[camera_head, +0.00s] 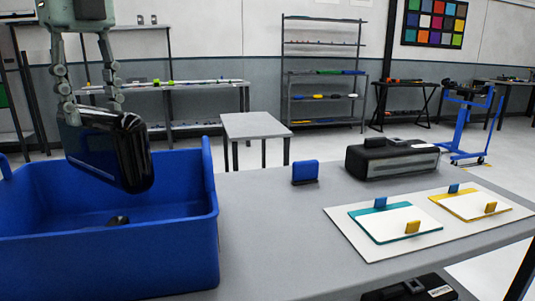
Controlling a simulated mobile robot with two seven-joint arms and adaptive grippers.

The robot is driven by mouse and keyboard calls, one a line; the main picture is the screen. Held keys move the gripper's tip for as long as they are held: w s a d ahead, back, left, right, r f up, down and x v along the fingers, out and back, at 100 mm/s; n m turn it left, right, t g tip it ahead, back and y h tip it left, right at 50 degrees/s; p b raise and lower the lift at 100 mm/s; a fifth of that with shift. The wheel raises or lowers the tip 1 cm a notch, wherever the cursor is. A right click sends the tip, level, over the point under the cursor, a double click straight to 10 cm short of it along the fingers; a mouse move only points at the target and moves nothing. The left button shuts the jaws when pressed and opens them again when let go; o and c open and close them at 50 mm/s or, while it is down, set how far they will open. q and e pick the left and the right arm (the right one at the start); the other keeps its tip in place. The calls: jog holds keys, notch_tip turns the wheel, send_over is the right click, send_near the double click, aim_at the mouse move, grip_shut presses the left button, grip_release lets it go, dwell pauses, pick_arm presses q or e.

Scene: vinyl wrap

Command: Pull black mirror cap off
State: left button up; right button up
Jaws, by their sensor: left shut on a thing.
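The black mirror cap (112,150) is glossy and dark and hangs tilted in the upper left of the head view. My left gripper (90,105) points down from the top left and is shut on the cap's upper edge. The cap is held over the blue bin (185,262), its lower end at about the height of the bin's rim in the picture. Whether anything else is attached to the cap cannot be told. My right gripper does not show.
A small dark object (119,220) lies inside the bin. On the grey table (265,235) right of the bin are a blue block (305,172), a black case (392,158) and a white board (375,250) with teal and yellow pads. The table's middle is clear.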

pick_arm(q)
jog(key=o, duration=1.4)
jog(key=shift+c, duration=0.2)
notch_tip(320, 180, up, 12)
notch_tip(320, 180, down, 11)
jog(key=shift+f, duration=0.15)
jog(key=shift+r, duration=0.3)
